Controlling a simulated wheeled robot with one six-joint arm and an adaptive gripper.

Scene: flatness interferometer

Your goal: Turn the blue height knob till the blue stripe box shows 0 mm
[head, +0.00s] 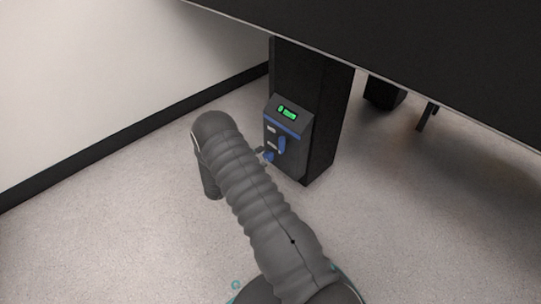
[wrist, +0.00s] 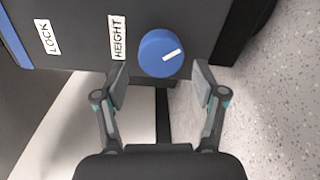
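The dark box (head: 287,153) with the blue stripe (head: 281,129) is mounted on a black column in the head view. Its small green display (head: 287,112) is lit, but the digits are too small to read. The blue height knob (wrist: 160,53) is round with a white pointer line, beside the HEIGHT label (wrist: 118,37); it also shows low on the box in the head view (head: 268,157). My gripper (wrist: 163,80) is open, its fingers apart on either side of the knob's near end, with nothing visibly held. In the head view my arm largely hides it.
A second blue control (head: 282,145) sits above the height knob on the box. A LOCK label (wrist: 42,43) lies left in the wrist view. The black column (head: 325,125) stands under a dark overhanging panel (head: 420,55). Speckled floor (head: 400,220) is clear to the right.

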